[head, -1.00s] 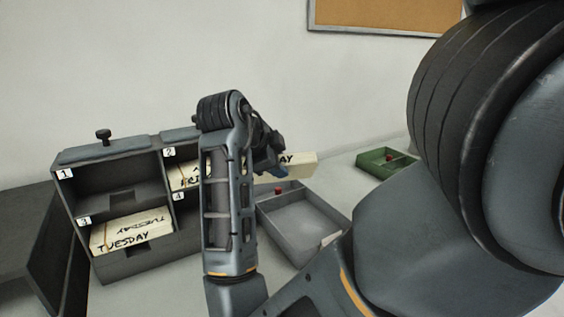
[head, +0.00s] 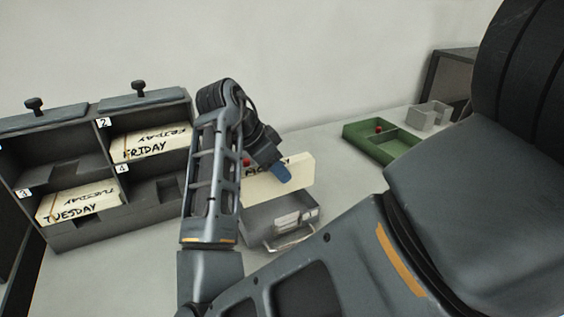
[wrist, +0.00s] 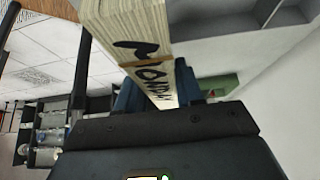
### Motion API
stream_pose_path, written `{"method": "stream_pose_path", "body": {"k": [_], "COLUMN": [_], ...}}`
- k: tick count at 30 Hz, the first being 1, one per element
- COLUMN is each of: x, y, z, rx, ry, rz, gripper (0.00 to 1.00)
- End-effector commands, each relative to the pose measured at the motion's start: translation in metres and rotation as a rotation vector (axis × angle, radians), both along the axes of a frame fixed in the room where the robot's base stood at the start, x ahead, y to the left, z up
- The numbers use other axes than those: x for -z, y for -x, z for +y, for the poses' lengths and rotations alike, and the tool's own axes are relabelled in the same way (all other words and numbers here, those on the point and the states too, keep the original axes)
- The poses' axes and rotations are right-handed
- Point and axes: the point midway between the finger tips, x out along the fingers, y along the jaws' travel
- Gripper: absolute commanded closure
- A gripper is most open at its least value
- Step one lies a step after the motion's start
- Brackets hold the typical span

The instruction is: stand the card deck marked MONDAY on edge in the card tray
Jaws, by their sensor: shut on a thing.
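My gripper (head: 279,172) is shut on a cream card deck (head: 298,175), holding it above a grey open tray (head: 262,243) with a metal handle at its front. In the wrist view the deck (wrist: 125,22) lies between the fingers (wrist: 160,95), and black letters reading MON show on its side. In the head view my arm and gripper hide part of the deck and the tray's left side. The deck appears clear of the tray. A green divided tray (head: 362,147) stands to the right; I cannot tell for certain which is the card tray.
A dark rack (head: 62,240) with numbered compartments stands at left. It holds a FRIDAY deck (head: 150,145) in 2 and a TUESDAY deck (head: 80,203) in 3. A small grey holder (head: 425,118) stands behind the green tray. Table between the trays is clear.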

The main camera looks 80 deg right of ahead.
Motion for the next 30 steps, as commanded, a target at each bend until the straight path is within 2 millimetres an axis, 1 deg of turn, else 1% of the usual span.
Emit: {"method": "stream_pose_path", "body": {"k": [10,16,23,30], "x": [-0.001,0.003,0.015,0.033], "y": [0.000,0.000,0.000,0.000], "z": [0.000,0.000,0.000,0.000], "rx": [0.002,0.002,0.002,0.002], "ry": [0.002,0.002,0.001,0.000], "rz": [-0.002,-0.002,-0.002,-0.004], "gripper": [1.00,1.00,1.00,1.00]}}
